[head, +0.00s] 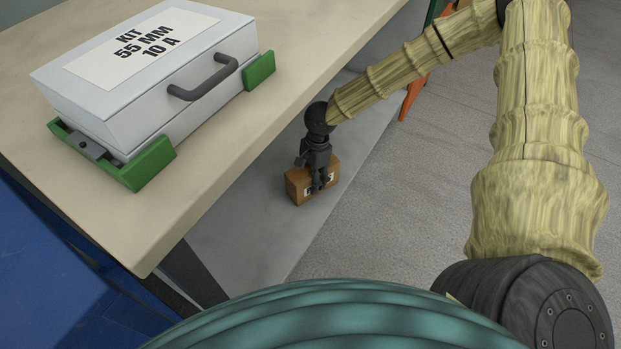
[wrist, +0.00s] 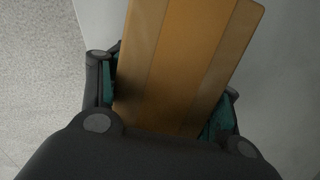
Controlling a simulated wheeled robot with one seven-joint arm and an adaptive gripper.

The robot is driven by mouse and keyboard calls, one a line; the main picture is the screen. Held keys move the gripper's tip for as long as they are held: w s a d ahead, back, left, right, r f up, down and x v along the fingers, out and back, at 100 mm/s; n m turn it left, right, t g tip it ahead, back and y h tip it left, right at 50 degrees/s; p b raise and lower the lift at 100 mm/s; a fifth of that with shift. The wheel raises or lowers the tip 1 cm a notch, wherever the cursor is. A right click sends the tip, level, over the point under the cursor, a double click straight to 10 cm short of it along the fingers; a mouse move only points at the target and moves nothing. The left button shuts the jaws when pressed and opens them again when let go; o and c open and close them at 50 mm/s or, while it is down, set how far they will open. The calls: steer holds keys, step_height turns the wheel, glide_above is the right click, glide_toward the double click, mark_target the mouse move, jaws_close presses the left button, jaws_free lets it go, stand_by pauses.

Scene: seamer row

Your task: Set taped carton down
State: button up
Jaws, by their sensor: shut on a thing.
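The taped carton (head: 297,187) is a small brown box with a white label, low beside the table in the head view. My gripper (head: 318,181) points down over it and is shut on it.
A beige table (head: 215,140) stands at the left, its edge close to my gripper. On it a white case (head: 130,75) labelled "KIT 55 MM 10 A" sits in green corner holders (head: 150,165). Speckled floor (head: 420,190) is clear at the right. An orange object (head: 411,97) stands behind my arm.

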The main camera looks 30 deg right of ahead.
steer(key=o, duration=1.4)
steer(key=shift+o, duration=0.2)
steer(key=shift+r, duration=0.15)
steer(key=shift+w+d+r+p, duration=0.15)
steer(key=shift+r+p, duration=0.4)
steer(key=shift+r, duration=0.65)
steer(key=shift+s+d+r+p, duration=0.15)
steer(key=shift+r+p, duration=0.4)
steer(key=shift+r, duration=0.65)
steer(key=shift+w+d+r+p, duration=0.15)
steer(key=shift+r+p, duration=0.4)
steer(key=shift+r, duration=0.65)
steer(key=shift+d, duration=0.1)
